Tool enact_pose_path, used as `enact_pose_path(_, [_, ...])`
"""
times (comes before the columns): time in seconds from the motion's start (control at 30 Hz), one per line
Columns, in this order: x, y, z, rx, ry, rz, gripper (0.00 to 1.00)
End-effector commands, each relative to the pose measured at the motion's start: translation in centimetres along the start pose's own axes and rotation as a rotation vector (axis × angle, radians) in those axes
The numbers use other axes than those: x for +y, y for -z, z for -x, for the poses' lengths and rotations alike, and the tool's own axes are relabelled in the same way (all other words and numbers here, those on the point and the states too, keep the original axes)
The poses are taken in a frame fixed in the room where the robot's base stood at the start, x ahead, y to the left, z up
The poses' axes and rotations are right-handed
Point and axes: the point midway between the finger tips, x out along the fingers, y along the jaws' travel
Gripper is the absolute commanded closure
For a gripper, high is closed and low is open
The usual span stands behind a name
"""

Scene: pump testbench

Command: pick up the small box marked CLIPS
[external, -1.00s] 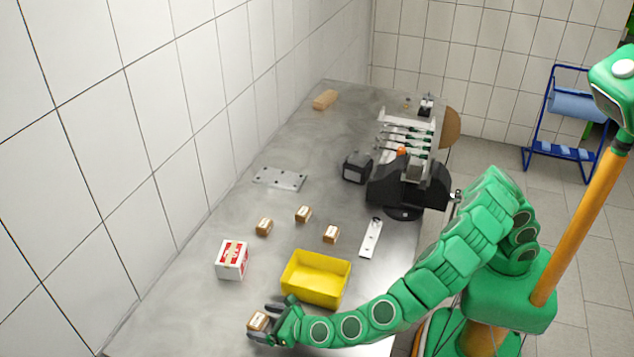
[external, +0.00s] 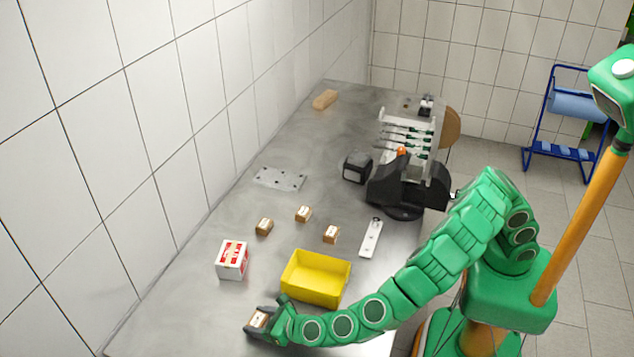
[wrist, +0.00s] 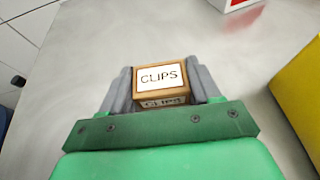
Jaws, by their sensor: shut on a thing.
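The small brown box marked CLIPS (wrist: 162,77) has a white label on its top and front. It sits between the two grey fingers of my gripper (wrist: 164,85) in the wrist view. In the external view my gripper (external: 260,322) is at the near end of the table, shut on the box (external: 259,318). The frames do not clearly show whether the box still touches the table.
A yellow bin (external: 316,279) stands just right of my gripper. A white and red box (external: 232,260) is beyond it to the left. Several small brown boxes, one of them here (external: 303,214), lie farther back. A metal plate (external: 280,179) and a black vise (external: 408,187) are beyond.

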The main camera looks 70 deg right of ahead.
Motion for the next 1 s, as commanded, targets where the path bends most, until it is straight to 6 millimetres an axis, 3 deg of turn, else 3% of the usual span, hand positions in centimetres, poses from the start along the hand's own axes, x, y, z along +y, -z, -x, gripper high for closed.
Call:
enact_pose_path(0.27, [0.0,-0.6,0.2,-0.001,0.000,-0.001,0.68])
enact_pose_path(0.47, [0.0,-2.9,1.2,-0.001,0.000,-0.004,0.68])
enact_pose_path(1.0, [-3.0,-6.8,6.7,-0.001,-0.001,-0.001,0.68])
